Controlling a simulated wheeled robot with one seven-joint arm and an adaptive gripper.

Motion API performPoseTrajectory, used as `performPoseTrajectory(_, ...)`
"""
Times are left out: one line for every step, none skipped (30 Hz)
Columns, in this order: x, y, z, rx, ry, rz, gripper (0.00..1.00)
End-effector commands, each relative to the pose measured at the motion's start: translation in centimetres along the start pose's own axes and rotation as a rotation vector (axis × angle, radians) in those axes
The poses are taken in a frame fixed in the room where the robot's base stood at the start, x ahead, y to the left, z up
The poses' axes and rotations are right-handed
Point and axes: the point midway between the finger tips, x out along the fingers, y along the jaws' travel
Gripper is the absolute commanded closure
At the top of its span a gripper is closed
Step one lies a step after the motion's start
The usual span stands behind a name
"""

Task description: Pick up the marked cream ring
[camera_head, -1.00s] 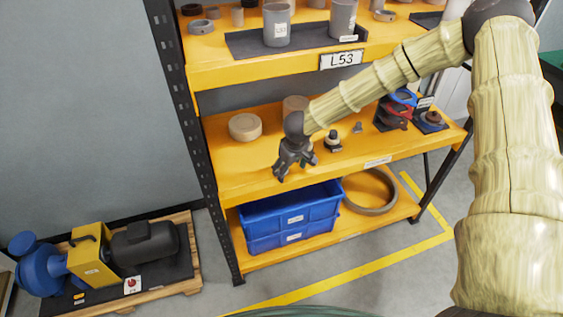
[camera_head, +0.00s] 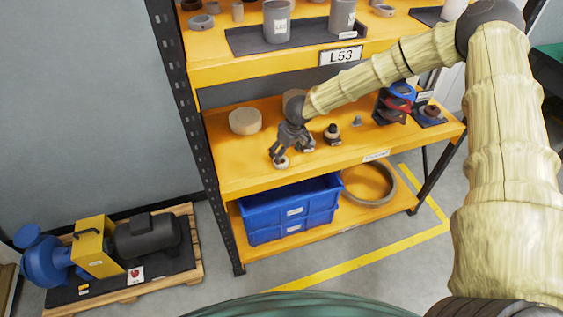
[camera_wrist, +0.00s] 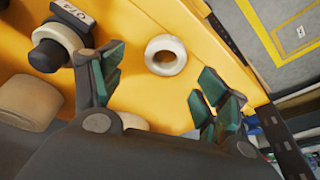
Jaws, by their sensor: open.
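The cream ring (camera_wrist: 168,42) lies flat on the yellow shelf in the wrist view, its open hole facing the camera. It also shows in the head view (camera_head: 283,164), small and close to the shelf's front edge, partly covered by a finger. I cannot make out a mark on it. My gripper (camera_wrist: 160,78) is open, with its green-padded fingers spread to either side of the ring in the picture and nothing between them. In the head view my gripper (camera_head: 289,155) points down at the shelf over the ring.
A black-and-white stepped part (camera_wrist: 50,47) with a tag stands left of the ring in the wrist view. A wide tan disc (camera_head: 245,121) sits farther back on the shelf (camera_head: 232,174). Blue bins (camera_head: 290,212) are below. The upper shelf (camera_head: 225,62) overhangs behind.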

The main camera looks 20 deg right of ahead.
Motion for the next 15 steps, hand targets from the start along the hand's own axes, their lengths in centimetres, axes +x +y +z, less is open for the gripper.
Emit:
performPoseTrajectory(0.2, -0.1, 0.0, 0.000, -0.001, 0.000, 0.26)
performPoseTrajectory(0.3, -0.1, 0.1, 0.000, -0.002, 0.000, 0.26)
performPoseTrajectory(0.6, -0.1, 0.1, 0.000, -0.002, 0.000, 0.26)
performPoseTrajectory(0.8, -0.2, 0.1, 0.000, -0.001, 0.001, 0.26)
performPoseTrajectory(1.0, -0.2, 0.1, 0.001, -0.001, 0.000, 0.26)
performPoseTrajectory(1.4, -0.4, 0.1, 0.001, -0.002, -0.001, 0.26)
performPoseTrajectory(1.7, -0.5, 0.2, 0.000, -0.002, -0.001, 0.26)
performPoseTrajectory(2.0, -0.5, 0.1, 0.000, -0.001, -0.001, 0.26)
performPoseTrajectory(2.4, -0.6, 0.2, 0.000, -0.002, 0.000, 0.26)
performPoseTrajectory(2.7, -0.7, 0.2, 0.000, -0.002, 0.000, 0.26)
performPoseTrajectory(3.0, -0.7, 0.2, 0.001, -0.002, 0.000, 0.26)
performPoseTrajectory(3.4, -0.7, 0.2, 0.002, -0.002, 0.001, 0.26)
performPoseTrajectory(3.7, -0.7, 0.3, 0.001, -0.002, 0.000, 0.26)
performPoseTrajectory(4.0, -0.7, 0.3, 0.001, -0.002, 0.000, 0.26)
performPoseTrajectory(4.3, -0.6, 0.2, 0.001, -0.001, 0.001, 0.26)
